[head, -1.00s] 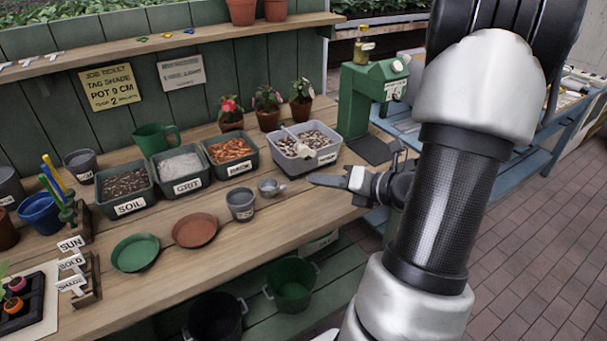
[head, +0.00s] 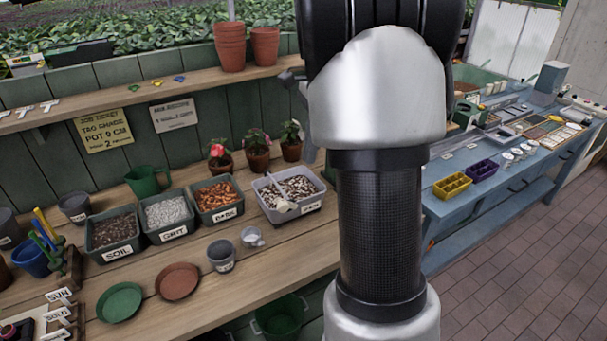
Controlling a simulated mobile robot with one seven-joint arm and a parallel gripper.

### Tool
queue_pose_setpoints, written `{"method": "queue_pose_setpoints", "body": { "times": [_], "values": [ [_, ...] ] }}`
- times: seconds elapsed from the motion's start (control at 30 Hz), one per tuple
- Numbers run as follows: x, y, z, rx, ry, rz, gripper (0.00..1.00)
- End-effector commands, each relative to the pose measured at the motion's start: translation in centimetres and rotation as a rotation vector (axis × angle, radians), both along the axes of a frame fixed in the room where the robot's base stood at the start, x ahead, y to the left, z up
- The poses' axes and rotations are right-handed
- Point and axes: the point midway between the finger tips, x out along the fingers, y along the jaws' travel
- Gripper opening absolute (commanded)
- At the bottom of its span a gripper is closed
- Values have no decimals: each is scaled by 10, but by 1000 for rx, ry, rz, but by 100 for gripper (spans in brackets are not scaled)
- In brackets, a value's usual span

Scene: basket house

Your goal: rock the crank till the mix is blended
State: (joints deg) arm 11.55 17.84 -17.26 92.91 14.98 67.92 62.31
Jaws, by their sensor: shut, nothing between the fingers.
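My arm fills the middle of the head view and covers the place behind it. A small dark part of my gripper (head: 291,77) sticks out left of the arm, above the potted flowers, with nothing seen in it. Most of my gripper is hidden. I see no crank; the green machine stood at this part of the bench a second ago and is now behind my arm. A grey tub of pale and dark mixed pieces (head: 290,195) stands on the bench left of my arm, with a light scoop lying in it.
Tubs of soil (head: 113,229), grit (head: 167,212) and bark (head: 217,197) line the wooden bench. A small metal cup (head: 252,237), a grey pot (head: 221,256) and two saucers stand in front. A blue table (head: 520,175) with trays is at the right. The brick floor (head: 520,265) is open.

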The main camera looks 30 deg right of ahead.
Motion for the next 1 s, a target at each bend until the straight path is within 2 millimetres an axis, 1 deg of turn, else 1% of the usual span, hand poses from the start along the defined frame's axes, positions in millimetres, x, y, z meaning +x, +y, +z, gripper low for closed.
{"method": "queue_pose_setpoints", "body": {
  "times": [0.07, 0.17, 0.27, 0.5, 0.6, 0.7, 0.8, 1.0],
  "values": [
    [2, -1, -1, -20, 2, 16, 0],
    [3, 0, -14, -19, 3, 14, 0],
    [4, 2, -32, -17, 5, 14, 0],
    [10, 7, -84, -16, 5, 13, 0],
    [12, 11, -102, -15, 4, 13, 0],
    [15, 25, -109, -16, 2, 16, 0],
    [16, 33, -116, -15, 2, 14, 0],
    [17, 39, -121, -16, 1, 11, 0]
  ]
}}
